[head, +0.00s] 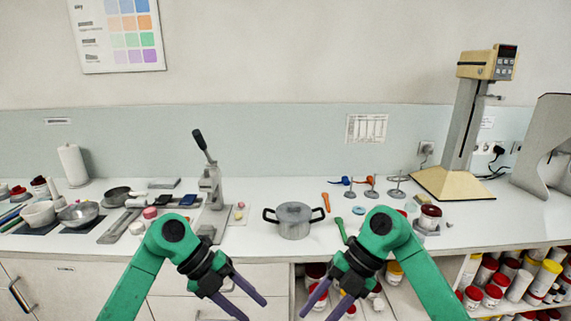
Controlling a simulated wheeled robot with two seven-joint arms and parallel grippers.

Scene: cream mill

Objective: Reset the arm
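My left gripper (251,303) is in front of the counter's front edge, low in the head view, with its purple fingers apart and nothing between them. My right gripper (322,307) is to the right of it at about the same height, also with fingers apart and empty. Both green arms come up from the bottom of the view and bend downward at the wrist. Neither gripper touches anything that I can see.
A lever press (210,185) stands behind the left arm. A tall beige mixer stand (453,183) is at right. Bowls (78,213) are at left. Open shelves below hold several jars (492,296).

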